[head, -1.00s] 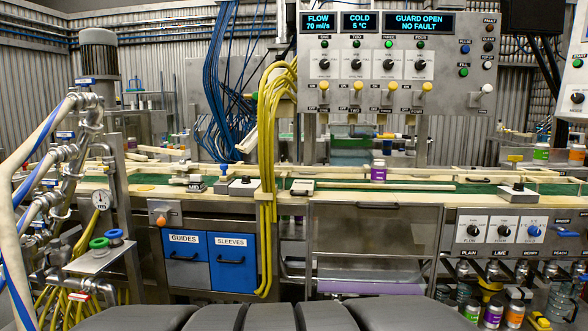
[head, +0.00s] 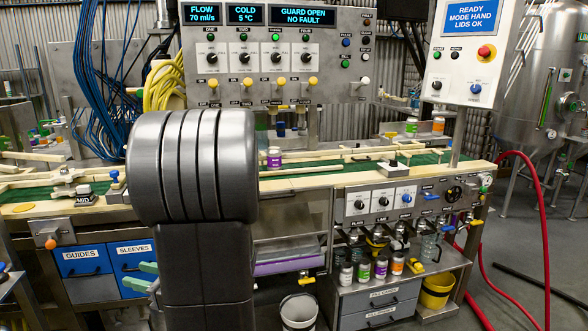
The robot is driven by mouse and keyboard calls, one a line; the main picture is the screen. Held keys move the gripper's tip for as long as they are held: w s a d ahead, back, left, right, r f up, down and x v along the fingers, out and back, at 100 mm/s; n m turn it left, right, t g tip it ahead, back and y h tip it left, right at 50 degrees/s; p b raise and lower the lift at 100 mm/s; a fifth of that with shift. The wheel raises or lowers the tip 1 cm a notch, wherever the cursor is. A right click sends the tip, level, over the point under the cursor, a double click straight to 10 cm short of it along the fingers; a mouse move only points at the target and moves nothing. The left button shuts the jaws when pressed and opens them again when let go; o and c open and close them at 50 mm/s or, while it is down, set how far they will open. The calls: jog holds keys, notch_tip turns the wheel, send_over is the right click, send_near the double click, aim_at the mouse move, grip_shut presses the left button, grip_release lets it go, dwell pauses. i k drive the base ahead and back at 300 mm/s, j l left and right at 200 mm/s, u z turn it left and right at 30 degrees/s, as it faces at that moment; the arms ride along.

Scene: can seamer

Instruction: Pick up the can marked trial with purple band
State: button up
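A can with a purple band (head: 274,158) stands upright on the green conveyor, just right of my arm. A second purple-banded can (head: 364,271) stands on the low shelf under the flavour taps, in a row with other cans. Any "trial" marking is too small to read on either. My gripper (head: 144,276) shows only as two pale green fingers at the lower left, beside my dark arm links. The fingers are apart with nothing visible between them, well away from both cans. The rest of the gripper is hidden behind my arm.
Green-banded (head: 381,268) and orange-banded (head: 397,265) cans share the low shelf. Wooden guide rails (head: 330,155) line the conveyor. A white bucket (head: 299,311) stands in front, a yellow bucket (head: 437,290) at right. A red hose (head: 535,210) crosses the open floor at right.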

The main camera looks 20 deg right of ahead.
aim_at(274, 153)
jog(key=i+z, duration=0.2)
jog(key=z, duration=0.2)
jog(key=i+z, duration=0.35)
jog(key=i+j+z, duration=0.1)
jog(key=z, duration=0.3)
jog(key=i+j+z, duration=0.15)
jog(key=z, duration=0.2)
jog(key=i+j, duration=0.3)
jog(key=i+j+z, duration=0.15)
jog(key=j, duration=0.3)
jog(key=i+j, duration=0.35)
jog(key=i+j+z, duration=0.05)
jog(key=j, duration=0.05)
